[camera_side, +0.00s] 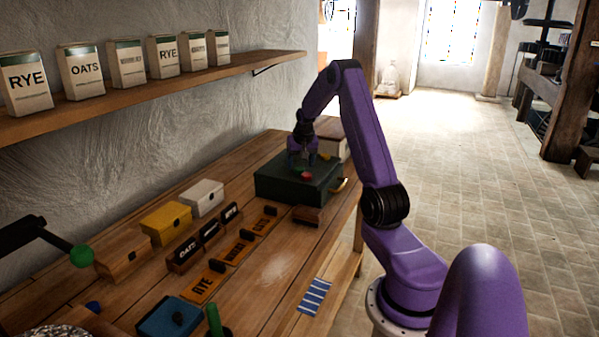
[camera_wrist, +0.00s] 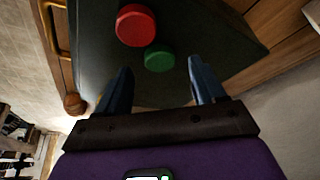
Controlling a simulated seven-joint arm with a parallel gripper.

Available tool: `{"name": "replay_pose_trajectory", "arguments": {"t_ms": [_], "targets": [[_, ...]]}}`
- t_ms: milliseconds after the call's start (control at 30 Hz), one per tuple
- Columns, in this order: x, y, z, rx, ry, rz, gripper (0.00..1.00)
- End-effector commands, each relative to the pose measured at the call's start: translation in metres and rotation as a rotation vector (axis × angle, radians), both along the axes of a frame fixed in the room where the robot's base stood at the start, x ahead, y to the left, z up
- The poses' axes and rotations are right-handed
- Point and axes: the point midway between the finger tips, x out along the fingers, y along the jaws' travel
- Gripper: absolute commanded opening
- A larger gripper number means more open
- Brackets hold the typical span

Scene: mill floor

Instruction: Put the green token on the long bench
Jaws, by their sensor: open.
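The green token (camera_wrist: 159,58) is a small round disc lying on top of a dark green box in the wrist view. A red token (camera_wrist: 136,25) lies beside it; the red one also shows in the side view (camera_side: 306,176). In the side view I cannot make out the green token clearly near my fingers. My gripper (camera_side: 303,162) is open, pointing down over the box. In the wrist view its blue fingertips (camera_wrist: 159,68) are spread, with the green token just beyond and between them. The long wooden bench (camera_side: 258,292) runs along the wall under the box.
The dark box (camera_side: 277,186) has a brass handle. Yellow (camera_side: 166,222), white (camera_side: 203,197) and wooden boxes, labelled blocks and orange name plates (camera_side: 203,285) stand to its left. A striped blue cloth (camera_side: 314,296) lies near the front edge. Bare wood lies between plates and cloth.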

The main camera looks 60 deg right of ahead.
Motion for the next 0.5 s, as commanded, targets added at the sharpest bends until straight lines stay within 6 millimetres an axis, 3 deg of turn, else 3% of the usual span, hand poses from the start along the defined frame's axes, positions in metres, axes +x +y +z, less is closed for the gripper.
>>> {"name": "replay_pose_trajectory", "arguments": {"t_ms": [200, 433, 467, 500], "targets": [[0.005, -0.006, -0.018, 0.000, 0.000, -0.001, 0.69], [0.005, -0.006, -0.018, -0.001, -0.001, -0.001, 0.69], [0.005, -0.006, -0.018, -0.001, -0.001, -0.001, 0.66], [0.005, -0.006, -0.018, -0.001, -0.001, -0.001, 0.53]]}}
